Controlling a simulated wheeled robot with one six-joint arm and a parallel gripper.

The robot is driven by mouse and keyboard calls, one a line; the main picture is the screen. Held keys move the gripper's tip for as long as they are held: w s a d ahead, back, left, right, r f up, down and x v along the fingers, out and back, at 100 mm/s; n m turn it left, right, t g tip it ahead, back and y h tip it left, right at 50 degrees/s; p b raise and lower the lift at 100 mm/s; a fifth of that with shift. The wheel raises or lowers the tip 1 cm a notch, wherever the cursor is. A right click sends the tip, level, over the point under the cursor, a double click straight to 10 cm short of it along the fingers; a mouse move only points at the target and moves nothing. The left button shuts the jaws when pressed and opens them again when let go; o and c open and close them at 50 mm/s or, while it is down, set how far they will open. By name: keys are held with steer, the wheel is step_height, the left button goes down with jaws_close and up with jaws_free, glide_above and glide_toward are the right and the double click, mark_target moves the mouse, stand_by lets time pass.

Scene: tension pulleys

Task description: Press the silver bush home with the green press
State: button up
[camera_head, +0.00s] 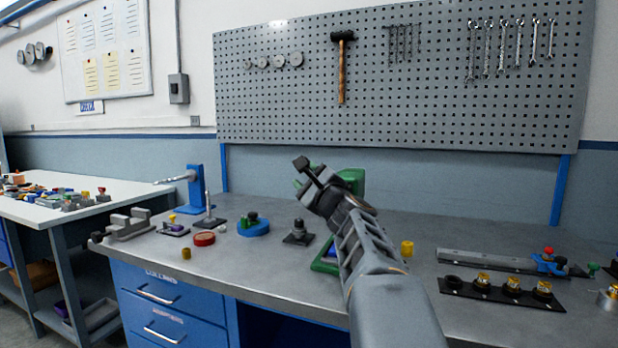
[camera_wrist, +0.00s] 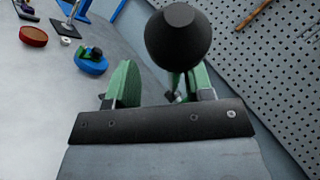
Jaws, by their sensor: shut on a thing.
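The green press (camera_head: 351,180) stands on the bench, mostly hidden behind my arm. My gripper (camera_head: 312,178) is at the upper part of the press and is shut on the black knob, which appears to be the press's handle. The finger contact is not clear. The press's base (camera_head: 325,259) shows low beside my arm. I cannot make out the silver bush; the seat of the press is hidden.
A dark block fixture (camera_head: 298,234), a blue round fixture (camera_head: 253,229) and a red disc (camera_head: 204,239) stand left of the press. A small brass cylinder (camera_head: 407,248) and a black rack (camera_head: 500,293) with brass-topped parts are to the right. A pegboard (camera_head: 400,110) rises behind.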

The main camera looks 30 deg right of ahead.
steer(key=shift+w+f, duration=0.1)
steer(key=shift+f, duration=0.15)
steer(key=r+b+v, duration=0.1)
steer(key=b+v, duration=0.4)
steer(key=v, duration=1)
steer(key=shift+s+a, duration=0.25)
steer(key=shift+s, duration=0.3)
steer(key=shift+r, duration=0.1)
steer(key=shift+b, duration=0.45)
stand_by(0.5)
